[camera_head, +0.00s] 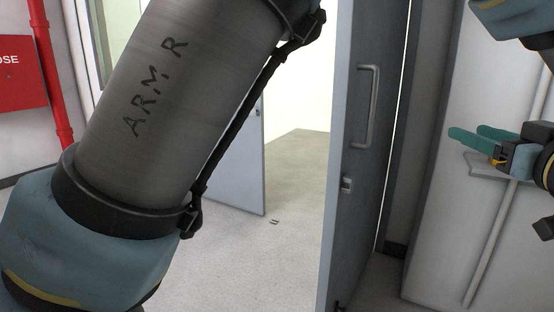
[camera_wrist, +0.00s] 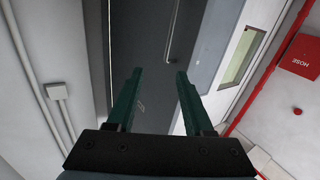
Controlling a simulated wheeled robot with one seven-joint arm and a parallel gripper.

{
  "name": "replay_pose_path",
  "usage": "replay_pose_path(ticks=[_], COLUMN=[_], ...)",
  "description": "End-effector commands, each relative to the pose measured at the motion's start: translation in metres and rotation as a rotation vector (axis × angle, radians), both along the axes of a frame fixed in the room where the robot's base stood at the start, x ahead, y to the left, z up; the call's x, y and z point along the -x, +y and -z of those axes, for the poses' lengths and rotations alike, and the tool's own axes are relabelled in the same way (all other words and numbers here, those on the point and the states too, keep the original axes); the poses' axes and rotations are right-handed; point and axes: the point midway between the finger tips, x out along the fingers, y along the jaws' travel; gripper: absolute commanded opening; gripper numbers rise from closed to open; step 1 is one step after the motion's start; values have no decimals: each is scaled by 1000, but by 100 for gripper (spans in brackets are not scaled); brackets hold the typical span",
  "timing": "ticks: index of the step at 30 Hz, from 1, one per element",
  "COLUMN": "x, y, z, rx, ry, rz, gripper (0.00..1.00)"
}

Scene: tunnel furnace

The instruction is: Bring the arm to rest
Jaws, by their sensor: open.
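My gripper (camera_head: 466,133) is at the right of the head view, with its two green fingers pointing left in front of a pale wall. In the wrist view my gripper (camera_wrist: 159,72) shows its fingers apart with nothing between them. My arm's large grey link, marked "ARM R", crosses the left half of the head view and hides part of the doorway. A grey-blue door (camera_head: 348,220) with a bar handle (camera_head: 367,105) stands ajar left of the gripper. In the wrist view the dark door (camera_wrist: 150,45) lies beyond the fingertips.
Another door leaf (camera_head: 236,165) stands open further back, with a bright room beyond. A red hose box (camera_head: 20,75) and a red pipe (camera_head: 50,75) are on the left wall. The speckled floor (camera_head: 265,260) is clear in the doorway. The pale wall (camera_head: 445,240) is close to my gripper.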

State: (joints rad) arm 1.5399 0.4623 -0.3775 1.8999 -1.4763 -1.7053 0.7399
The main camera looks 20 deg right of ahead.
Motion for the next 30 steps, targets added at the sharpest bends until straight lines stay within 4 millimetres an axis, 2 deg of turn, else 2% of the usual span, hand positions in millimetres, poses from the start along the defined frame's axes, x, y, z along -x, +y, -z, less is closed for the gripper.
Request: replay_pose_path(ticks=[8, 11, 14, 15, 17, 18, 20, 22, 26, 30], x=[-97, -146, -205, -227, -257, -275, -297, -317, -332, -320], y=[-12, -8, 10, 21, 43, 60, 91, 133, 218, 313], z=[-1, 1, 10, 16, 28, 37, 53, 73, 111, 147], rx=[46, 49, 28, 14, -13, -36, -71, -116, -190, -251], ry=[38, 68, 126, 158, 214, 258, 331, 430, 631, 858], rz=[96, 145, 200, 220, 243, 254, 264, 261, 226, 151], gripper=[52, 52, 52, 52, 52, 52, 52, 52, 52, 52])
